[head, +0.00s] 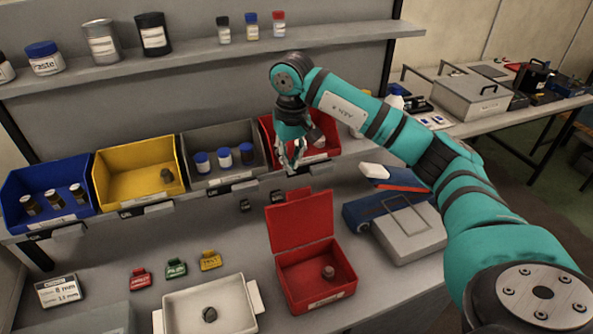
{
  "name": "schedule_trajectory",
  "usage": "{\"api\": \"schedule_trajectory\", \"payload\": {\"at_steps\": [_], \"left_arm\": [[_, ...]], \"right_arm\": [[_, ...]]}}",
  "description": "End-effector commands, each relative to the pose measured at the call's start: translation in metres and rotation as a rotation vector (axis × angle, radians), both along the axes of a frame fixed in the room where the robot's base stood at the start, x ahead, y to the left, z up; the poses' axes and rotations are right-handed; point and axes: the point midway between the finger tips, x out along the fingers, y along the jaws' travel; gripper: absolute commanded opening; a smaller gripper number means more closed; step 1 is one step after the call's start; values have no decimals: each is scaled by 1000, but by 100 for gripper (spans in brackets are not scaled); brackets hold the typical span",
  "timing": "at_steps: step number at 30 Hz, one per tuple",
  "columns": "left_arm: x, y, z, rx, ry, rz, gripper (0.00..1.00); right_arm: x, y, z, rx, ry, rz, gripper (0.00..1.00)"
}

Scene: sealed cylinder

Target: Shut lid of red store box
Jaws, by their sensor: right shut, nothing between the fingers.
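The red store box (317,290) stands on the bench at lower middle. Its red lid (300,222) is open and stands up at the back edge. A small grey cylinder (328,271) sits inside the box, towards its right side. My right gripper (292,163) is up at the shelf of bins, in front of the red bin, above and behind the raised lid and apart from it. It is shut and empty. My left gripper is not in view.
Blue, yellow, grey and red bins (316,148) line the shelf. A white tray (207,312) stands left of the red box, with coloured tags (210,261) behind it. A grey case (412,234) and a blue box are close on the right.

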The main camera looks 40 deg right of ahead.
Motion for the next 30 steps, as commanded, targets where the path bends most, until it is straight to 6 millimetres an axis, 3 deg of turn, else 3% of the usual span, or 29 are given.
{"api": "schedule_trajectory", "payload": {"at_steps": [4, 13, 30], "left_arm": [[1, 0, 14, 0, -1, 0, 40], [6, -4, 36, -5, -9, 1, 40], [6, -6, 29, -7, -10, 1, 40]], "right_arm": [[1, 0, -29, 1, 5, 1, 0], [-32, 8, -20, 2, -1, 1, 0], [-35, 4, -23, -2, -22, -1, 0]]}}
